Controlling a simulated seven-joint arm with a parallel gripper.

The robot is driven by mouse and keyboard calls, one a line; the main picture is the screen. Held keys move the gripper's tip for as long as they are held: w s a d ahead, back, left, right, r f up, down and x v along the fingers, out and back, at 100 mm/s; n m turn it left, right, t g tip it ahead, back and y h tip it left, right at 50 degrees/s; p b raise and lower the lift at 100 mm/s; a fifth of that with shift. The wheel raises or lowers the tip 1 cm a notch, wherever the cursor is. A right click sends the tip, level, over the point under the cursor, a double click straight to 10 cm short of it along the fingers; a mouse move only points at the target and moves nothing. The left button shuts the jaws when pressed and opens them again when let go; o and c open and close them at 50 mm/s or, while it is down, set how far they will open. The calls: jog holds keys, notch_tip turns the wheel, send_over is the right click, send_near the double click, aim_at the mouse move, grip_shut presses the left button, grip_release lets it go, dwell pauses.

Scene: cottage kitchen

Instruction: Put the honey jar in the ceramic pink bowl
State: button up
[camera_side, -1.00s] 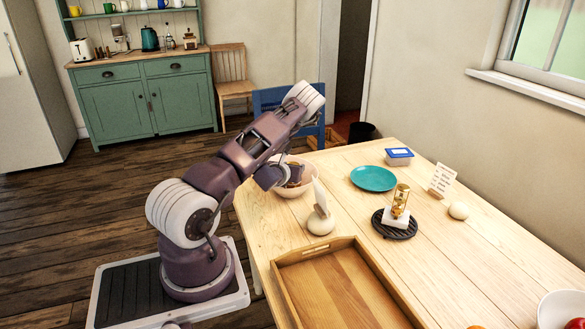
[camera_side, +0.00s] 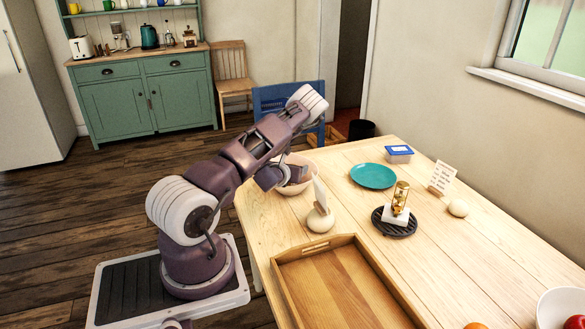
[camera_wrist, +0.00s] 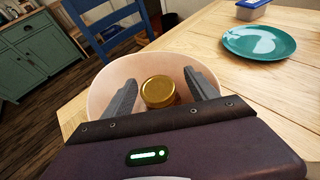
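The pink bowl (camera_side: 300,185) stands on the table's far left end, partly hidden by my arm in the side view. In the wrist view the bowl (camera_wrist: 100,92) lies just ahead of my gripper (camera_wrist: 163,76). A round jar with a gold lid (camera_wrist: 160,91), which looks like the honey jar, is inside the bowl, seen from above. My gripper's two fingers are spread on either side of the jar, with small gaps showing between them and the lid. In the side view my gripper (camera_side: 276,178) is at the bowl; the jar is hidden there.
A card in a round pale holder (camera_side: 320,220) stands near the bowl. A teal plate (camera_side: 373,176), a blue-lidded box (camera_side: 399,154), a black trivet (camera_side: 394,231) bearing a white block and gold object, and a wooden tray (camera_side: 290,264) share the table. A blue chair (camera_side: 285,98) stands behind.

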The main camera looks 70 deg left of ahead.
jog(key=shift+r, duration=0.2)
jog(key=r+v, duration=0.1)
jog(key=v, duration=1.1)
jog(key=w+d+r+n, duration=0.2)
jog(key=r+n, duration=0.1)
jog(key=n, duration=0.1)
jog(key=w+d+r+n+g+h, duration=0.1)
jog(key=w+d+r+n, duration=0.1)
jog(key=d+n, duration=0.1)
jog(key=w+d+r+n+h, duration=0.1)
jog(key=w+d+r+n, duration=0.2)
jog(key=n, duration=0.3)
jog(key=shift+w+d+r+g, duration=0.1)
jog(key=shift+r+g, duration=0.2)
jog(key=shift+r, duration=0.1)
jog(key=s+d+r+n+h, duration=0.25)
jog(key=d+r+n, duration=0.2)
jog(key=d, duration=0.55)
jog(key=s+d+r+n+h, duration=0.1)
jog(key=d+r+n+h, duration=0.4)
jog(key=d, duration=0.5)
jog(key=s+d+r+n, duration=0.1)
jog(key=s+d+r, duration=0.1)
jog(key=s+d, duration=0.3)
jog(key=s+d+r+n+g+h, duration=0.1)
jog(key=s+d+r+n, duration=0.1)
jog(key=s+d, duration=0.4)
jog(key=s+r, duration=0.1)
jog(key=s, duration=0.4)
